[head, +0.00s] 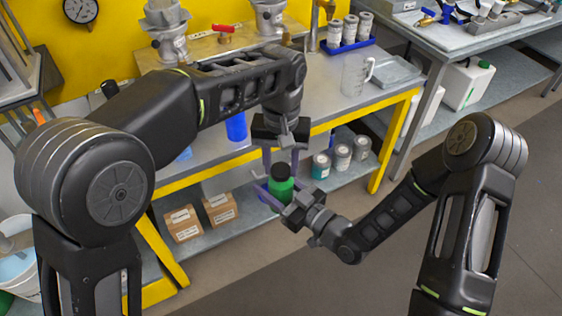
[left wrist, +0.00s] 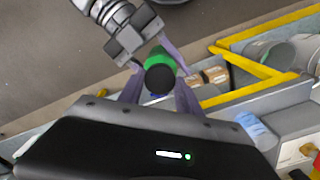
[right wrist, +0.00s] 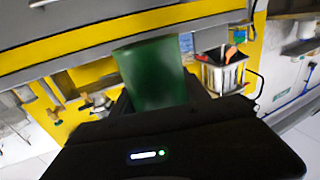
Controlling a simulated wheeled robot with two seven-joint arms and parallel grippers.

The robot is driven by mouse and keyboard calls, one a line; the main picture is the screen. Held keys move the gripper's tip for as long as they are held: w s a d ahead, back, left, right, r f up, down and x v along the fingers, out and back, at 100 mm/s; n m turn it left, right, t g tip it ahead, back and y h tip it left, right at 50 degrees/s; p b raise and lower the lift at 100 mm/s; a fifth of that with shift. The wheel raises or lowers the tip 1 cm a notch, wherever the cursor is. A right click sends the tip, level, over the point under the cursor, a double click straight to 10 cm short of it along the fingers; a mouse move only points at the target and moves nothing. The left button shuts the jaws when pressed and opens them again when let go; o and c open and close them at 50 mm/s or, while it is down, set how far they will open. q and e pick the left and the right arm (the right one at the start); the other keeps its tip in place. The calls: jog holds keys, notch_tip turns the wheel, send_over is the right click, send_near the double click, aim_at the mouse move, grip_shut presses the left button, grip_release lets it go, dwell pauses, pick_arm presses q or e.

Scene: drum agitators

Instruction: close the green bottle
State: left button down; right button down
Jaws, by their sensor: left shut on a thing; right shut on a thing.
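The green bottle (head: 281,190) is held in the air in front of the workbench, upright, with a black cap (head: 281,171) on its top. My right gripper (head: 274,197) is shut on the bottle's body from the lower right. My left gripper (head: 281,166) comes down from above and is shut on the black cap. In the left wrist view the cap (left wrist: 160,79) sits between the left fingers, over the green body (left wrist: 159,57). In the right wrist view the green body (right wrist: 153,74) fills the space between the right fingers; the cap is not seen there. Whether the cap is fully seated cannot be told.
The yellow-edged workbench (head: 330,110) stands behind, with a clear jug (head: 355,75) and a blue tray of cans (head: 348,46). Its lower shelf holds several cans (head: 342,157) and two cardboard boxes (head: 183,224). The floor (head: 380,235) at right front is clear.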

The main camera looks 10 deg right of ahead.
pick_arm(q)
jog(key=m, duration=0.6)
jog(key=shift+m, duration=0.3)
jog(key=m, duration=0.5)
jog(key=shift+m, duration=0.3)
jog(key=m, duration=1.3)
jog(key=shift+m, duration=0.3)
jog(key=m, duration=0.5)
jog(key=shift+m, duration=0.3)
jog(key=m, duration=0.5)
jog(key=shift+m, duration=0.3)
jog(key=m, duration=0.5)
